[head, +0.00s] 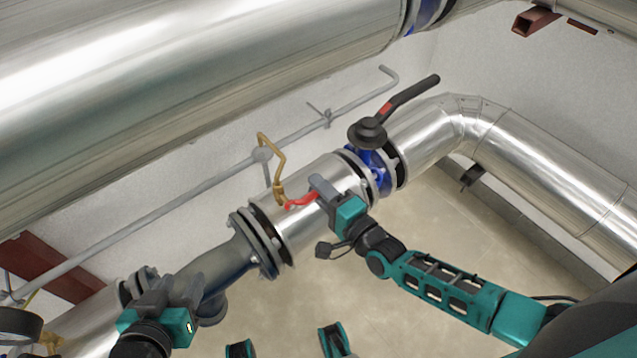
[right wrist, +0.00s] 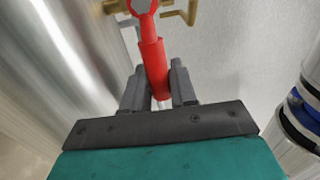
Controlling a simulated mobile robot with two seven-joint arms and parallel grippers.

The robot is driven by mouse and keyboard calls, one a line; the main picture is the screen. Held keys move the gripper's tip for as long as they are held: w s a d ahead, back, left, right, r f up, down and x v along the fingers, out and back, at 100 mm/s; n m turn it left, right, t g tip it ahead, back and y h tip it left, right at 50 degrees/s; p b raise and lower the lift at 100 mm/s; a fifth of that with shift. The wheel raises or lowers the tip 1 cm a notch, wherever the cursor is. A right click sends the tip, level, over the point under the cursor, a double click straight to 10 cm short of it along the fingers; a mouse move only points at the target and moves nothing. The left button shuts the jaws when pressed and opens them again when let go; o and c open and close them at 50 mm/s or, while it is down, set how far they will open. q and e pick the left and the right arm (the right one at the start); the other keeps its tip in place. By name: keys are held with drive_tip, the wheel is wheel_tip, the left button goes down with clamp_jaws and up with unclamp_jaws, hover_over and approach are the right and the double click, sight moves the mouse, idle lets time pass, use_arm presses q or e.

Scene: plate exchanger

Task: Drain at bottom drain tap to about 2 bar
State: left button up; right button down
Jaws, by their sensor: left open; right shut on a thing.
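The drain tap is a brass fitting (head: 279,192) with a red lever (head: 300,202), on the silver pipe section in the middle of the head view. My right gripper (head: 318,190) is shut on the red lever. In the right wrist view, the red lever (right wrist: 152,62) runs between the two dark fingers (right wrist: 158,88), and its round end meets the brass tap (right wrist: 180,14) at the top. My left gripper (head: 168,290) is open at the lower left, in front of the grey pipe fitting. A gauge (head: 18,325) is partly cut off at the left edge; its reading is not legible.
A blue butterfly valve (head: 378,172) with a black handle (head: 410,95) sits right of the tap. A bent brass tube (head: 275,150) rises beside a thin grey pipe (head: 190,190) along the wall. A large silver pipe (head: 180,70) crosses above. The floor (head: 450,235) at right is clear.

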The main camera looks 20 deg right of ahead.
drive_tip(key=shift+f, duration=0.1)
idle(0.3)
drive_tip(key=c, duration=1.3)
unclamp_jaws()
use_arm(q)
drive_tip(key=shift+f, duration=0.15)
use_arm(e)
drive_tip(key=o, duration=0.3)
use_arm(q)
drive_tip(key=shift+s+a+r+p, duration=0.15)
drive_tip(key=shift+a+r+p, duration=0.35)
drive_tip(key=shift+p, duration=0.7)
use_arm(e)
drive_tip(key=shift+v, duration=6.5)
use_arm(q)
drive_tip(key=shift+d+r, duration=0.1)
use_arm(e)
drive_tip(key=shift+a, duration=0.1)
